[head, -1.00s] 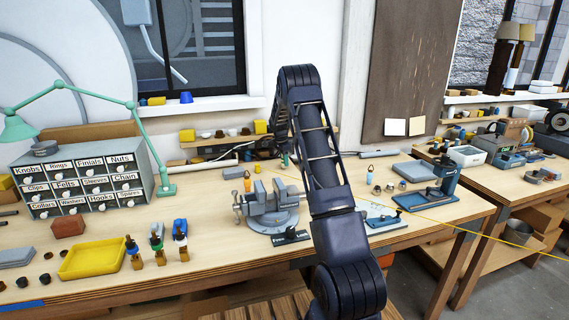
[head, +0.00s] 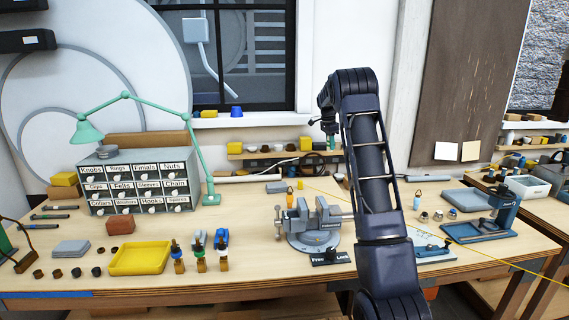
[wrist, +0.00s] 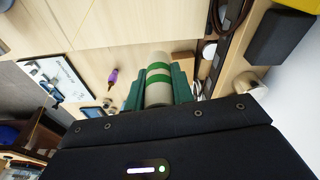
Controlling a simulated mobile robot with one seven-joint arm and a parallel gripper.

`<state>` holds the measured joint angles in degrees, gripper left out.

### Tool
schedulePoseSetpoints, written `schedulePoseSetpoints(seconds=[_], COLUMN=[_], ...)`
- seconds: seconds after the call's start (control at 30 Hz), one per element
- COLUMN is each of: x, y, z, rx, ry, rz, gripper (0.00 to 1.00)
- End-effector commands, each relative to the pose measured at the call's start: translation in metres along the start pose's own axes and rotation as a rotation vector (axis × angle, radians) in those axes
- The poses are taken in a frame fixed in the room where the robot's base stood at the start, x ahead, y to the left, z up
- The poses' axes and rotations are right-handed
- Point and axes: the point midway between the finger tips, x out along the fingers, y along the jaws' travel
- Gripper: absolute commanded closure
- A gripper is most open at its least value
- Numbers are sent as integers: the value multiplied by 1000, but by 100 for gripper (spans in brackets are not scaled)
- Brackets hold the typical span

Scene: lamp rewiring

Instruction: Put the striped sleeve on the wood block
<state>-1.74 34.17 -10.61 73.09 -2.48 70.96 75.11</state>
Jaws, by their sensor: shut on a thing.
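My gripper (wrist: 158,88) is shut on the striped sleeve (wrist: 159,72), a pale cylinder with green bands, in the wrist view. In the head view my gripper (head: 330,127) is raised above the back of the bench, left of my arm. The sleeve (head: 332,142) shows there only as a small green piece below it.
A grey vise (head: 313,232) stands mid-bench. The yellow tray (head: 140,258), labelled drawer cabinet (head: 135,182) and green lamp (head: 212,190) are to its left. A low shelf (head: 270,154) runs along the wall. A blue stand (head: 505,212) is at right.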

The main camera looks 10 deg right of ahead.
Motion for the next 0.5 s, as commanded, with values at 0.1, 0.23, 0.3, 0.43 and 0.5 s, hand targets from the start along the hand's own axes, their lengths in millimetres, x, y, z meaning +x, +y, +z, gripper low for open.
schedulePoseSetpoints(seconds=[0.1,0.23,0.3,0.43,0.5], x=[-3,-4,-6,-16,-24], y=[0,-1,-3,-13,-20], z=[0,1,8,35,59], rx=[0,-3,-13,-60,-101], ry=[0,0,0,0,0], rz=[-1,-1,-3,-12,-17], gripper=[97,97,97,97,97])
